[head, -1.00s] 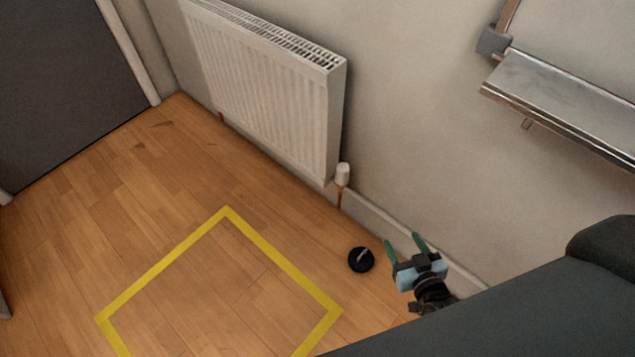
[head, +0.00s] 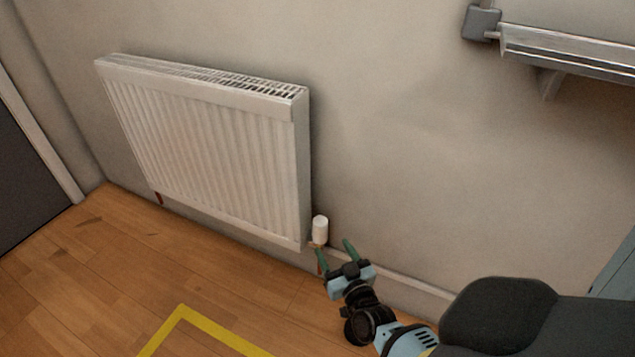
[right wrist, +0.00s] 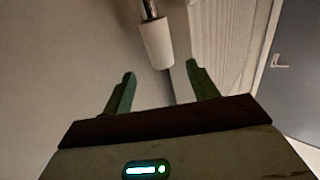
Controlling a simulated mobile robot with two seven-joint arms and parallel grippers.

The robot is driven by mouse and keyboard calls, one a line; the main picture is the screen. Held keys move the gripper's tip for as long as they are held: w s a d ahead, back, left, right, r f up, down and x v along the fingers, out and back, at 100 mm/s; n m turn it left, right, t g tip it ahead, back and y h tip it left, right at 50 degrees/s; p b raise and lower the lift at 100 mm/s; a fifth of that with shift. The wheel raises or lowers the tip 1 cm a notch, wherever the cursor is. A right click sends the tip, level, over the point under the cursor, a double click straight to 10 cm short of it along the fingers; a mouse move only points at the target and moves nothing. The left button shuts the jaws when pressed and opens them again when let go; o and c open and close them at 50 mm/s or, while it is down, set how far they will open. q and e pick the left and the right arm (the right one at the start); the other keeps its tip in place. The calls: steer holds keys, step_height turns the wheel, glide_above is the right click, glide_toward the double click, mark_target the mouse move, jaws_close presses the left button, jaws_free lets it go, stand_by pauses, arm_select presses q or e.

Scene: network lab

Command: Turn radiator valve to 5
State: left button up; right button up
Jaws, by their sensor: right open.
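The white radiator valve (head: 320,230) stands at the lower right corner of the white radiator (head: 205,150), close to the wall. In the right wrist view the valve (right wrist: 157,42) hangs from a metal stem, just beyond and between my fingertips. No number on it can be read. My right gripper (head: 335,250) is open and empty, its two green fingers pointing towards the valve from below right. In the right wrist view the gripper (right wrist: 159,80) shows both fingers apart, not closed on the valve. My left gripper is not in view.
A metal shelf or tray (head: 570,52) is fixed to the wall at the upper right. Yellow tape (head: 185,318) marks the wooden floor (head: 110,290) at the bottom. A dark door (head: 30,180) is at the left.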

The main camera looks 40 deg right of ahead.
mark_target(323, 232)
steer(key=b+x, duration=0.2)
steer(key=x, duration=0.4)
steer(key=shift+w+d+f, duration=0.1)
steer(key=shift+w+f, duration=0.05)
steer(key=shift+w, duration=0.15)
steer(key=shift+w+d+b, duration=0.15)
steer(key=shift+w+b, duration=0.2)
steer(key=shift+w, duration=0.1)
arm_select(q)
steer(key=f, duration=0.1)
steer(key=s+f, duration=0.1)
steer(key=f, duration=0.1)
arm_select(e)
steer(key=c, duration=1)
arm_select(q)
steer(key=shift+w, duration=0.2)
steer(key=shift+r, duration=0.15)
